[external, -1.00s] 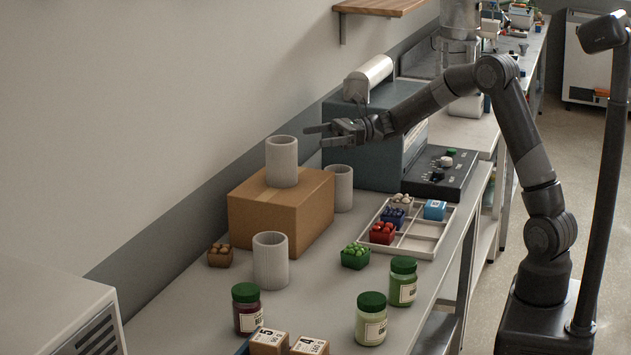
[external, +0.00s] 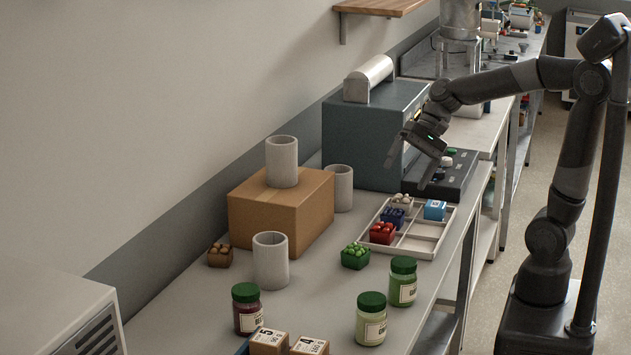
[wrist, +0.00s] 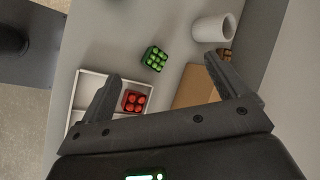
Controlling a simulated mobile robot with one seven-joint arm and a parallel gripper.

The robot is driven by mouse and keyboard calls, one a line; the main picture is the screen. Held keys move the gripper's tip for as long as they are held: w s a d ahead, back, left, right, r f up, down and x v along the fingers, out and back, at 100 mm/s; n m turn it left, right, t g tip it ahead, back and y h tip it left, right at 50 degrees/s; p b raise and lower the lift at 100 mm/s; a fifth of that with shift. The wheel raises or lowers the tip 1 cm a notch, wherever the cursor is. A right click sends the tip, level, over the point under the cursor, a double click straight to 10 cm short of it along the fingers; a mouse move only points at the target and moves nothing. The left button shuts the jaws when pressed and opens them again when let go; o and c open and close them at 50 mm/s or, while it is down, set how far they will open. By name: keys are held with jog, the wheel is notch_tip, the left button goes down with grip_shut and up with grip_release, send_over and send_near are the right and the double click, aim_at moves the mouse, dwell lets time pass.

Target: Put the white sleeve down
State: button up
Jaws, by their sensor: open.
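In the external view one white sleeve (external: 282,162) stands upright on top of the cardboard box (external: 268,215). A second white sleeve (external: 271,260) stands upright on the counter in front of the box. A third (external: 342,188) stands on the counter behind the box's right side, partly hidden. My gripper (external: 405,168) is open and empty, in the air above the far end of the divided tray, pointing down. It is well to the right of all the sleeves. In the wrist view both fingers (wrist: 165,82) are apart, with a sleeve (wrist: 214,29) beyond them.
The white divided tray (external: 422,244) holds red, blue and pale items. A green punnet (external: 355,256), a brown punnet (external: 220,255), several green-lidded jars (external: 371,319) and small numbered boxes (external: 269,343) stand on the counter. A grey machine (external: 365,140) stands behind the tray.

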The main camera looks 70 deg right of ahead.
jog(key=s+d+f+n+t+h, duration=0.1)
jog(key=s+d+n+h, duration=0.2)
jog(key=s+n, duration=0.2)
jog(key=s+d+f+n+h, duration=0.1)
jog(key=s+d+n+h, duration=0.1)
jog(key=s, duration=0.6)
jog(key=n+h, duration=0.1)
jog(key=n, duration=0.1)
jog(key=shift+s+d+n+t, duration=0.25)
jog(key=shift+d+n+t, duration=0.15)
jog(key=shift+o, duration=0.9)
